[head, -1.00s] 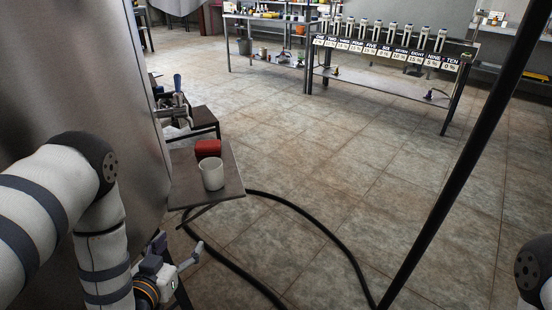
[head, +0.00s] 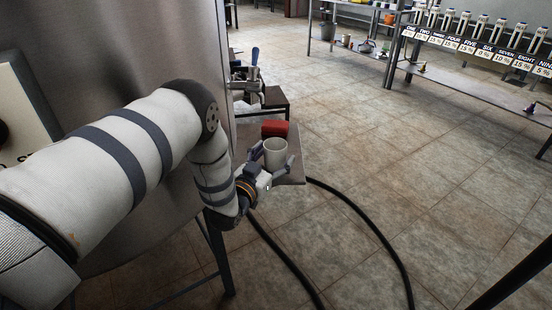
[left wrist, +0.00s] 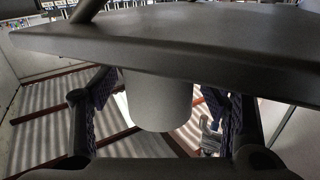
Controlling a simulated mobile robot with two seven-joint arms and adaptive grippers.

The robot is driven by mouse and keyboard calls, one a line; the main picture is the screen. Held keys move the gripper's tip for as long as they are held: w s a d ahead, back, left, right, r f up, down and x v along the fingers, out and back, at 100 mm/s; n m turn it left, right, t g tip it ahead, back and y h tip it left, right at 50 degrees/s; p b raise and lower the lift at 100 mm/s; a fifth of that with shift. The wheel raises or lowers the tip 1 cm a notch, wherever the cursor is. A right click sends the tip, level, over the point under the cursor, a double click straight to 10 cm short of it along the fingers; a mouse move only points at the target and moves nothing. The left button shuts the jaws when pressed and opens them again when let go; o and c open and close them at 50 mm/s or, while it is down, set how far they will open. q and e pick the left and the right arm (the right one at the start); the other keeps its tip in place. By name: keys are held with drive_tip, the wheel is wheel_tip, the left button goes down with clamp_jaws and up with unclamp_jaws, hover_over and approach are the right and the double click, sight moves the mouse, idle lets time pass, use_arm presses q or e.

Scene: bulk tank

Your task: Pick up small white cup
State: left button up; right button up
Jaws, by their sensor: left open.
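The small white cup (head: 275,155) stands upright on a small shelf (head: 296,176) beside the big steel tank. My left gripper (head: 274,157) is open, with one finger on each side of the cup. In the left wrist view the picture is upside down: the cup (left wrist: 157,100) hangs below the dark shelf (left wrist: 165,35), between the spread fingers of my left gripper (left wrist: 160,92). A gap shows between the cup and the fingers there. My right gripper is not in view.
A red object (head: 275,128) sits on the shelf just behind the cup. The tank (head: 150,45) rises to the left. A black hose (head: 365,222) lies on the tiled floor. Benches (head: 475,98) stand far back, with open floor between.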

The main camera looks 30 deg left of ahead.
use_arm(q)
drive_tip(key=c, duration=1.2)
drive_tip(key=shift+o, duration=0.2)
